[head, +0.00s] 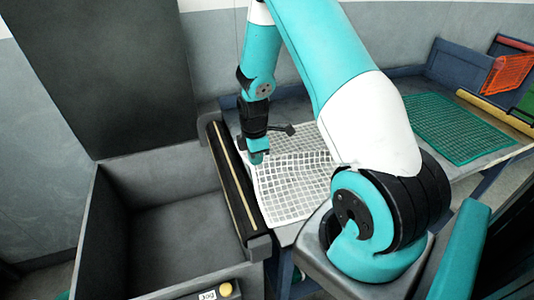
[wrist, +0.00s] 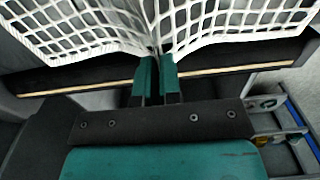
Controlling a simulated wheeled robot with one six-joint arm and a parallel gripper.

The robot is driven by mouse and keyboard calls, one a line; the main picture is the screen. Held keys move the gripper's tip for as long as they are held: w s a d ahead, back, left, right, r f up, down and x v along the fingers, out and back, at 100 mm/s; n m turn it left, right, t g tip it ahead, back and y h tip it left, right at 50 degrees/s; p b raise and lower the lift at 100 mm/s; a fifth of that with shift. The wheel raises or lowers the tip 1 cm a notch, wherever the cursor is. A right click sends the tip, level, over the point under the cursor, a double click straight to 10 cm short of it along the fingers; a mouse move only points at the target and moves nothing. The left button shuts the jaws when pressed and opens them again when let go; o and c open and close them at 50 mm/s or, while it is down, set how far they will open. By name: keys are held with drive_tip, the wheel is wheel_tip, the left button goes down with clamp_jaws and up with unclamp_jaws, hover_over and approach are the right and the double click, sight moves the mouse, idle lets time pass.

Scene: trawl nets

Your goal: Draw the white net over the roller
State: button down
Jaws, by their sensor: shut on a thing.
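The white net (head: 293,182) lies on the table with its left edge close to the roller. My gripper (head: 259,158) is shut on that left edge, near its middle. In the wrist view the net (wrist: 215,22) gathers into a pinch between the two teal fingertips of the gripper (wrist: 156,72). The roller (head: 226,170) is a dark bar with a pale strip, between the table and the bin. It also shows in the wrist view (wrist: 75,88), passing behind the fingers. My arm hides part of the net's right side.
A deep grey bin (head: 178,215) stands open and empty on the left, with a tall dark panel (head: 110,70) behind it. A green net (head: 455,127) lies on the table at the right.

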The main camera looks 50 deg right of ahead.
drive_tip(key=w+a, duration=0.4)
drive_tip(key=a, duration=0.4)
drive_tip(key=w+a, duration=0.4)
drive_tip(key=a, duration=0.4)
wheel_tip(320, 180, down, 9)
drive_tip(key=b, duration=0.6)
drive_tip(key=shift+a, duration=0.15)
unclamp_jaws()
idle(0.8)
wheel_tip(320, 180, up, 6)
drive_tip(key=p, duration=0.4)
drive_tip(key=shift+f, duration=0.25)
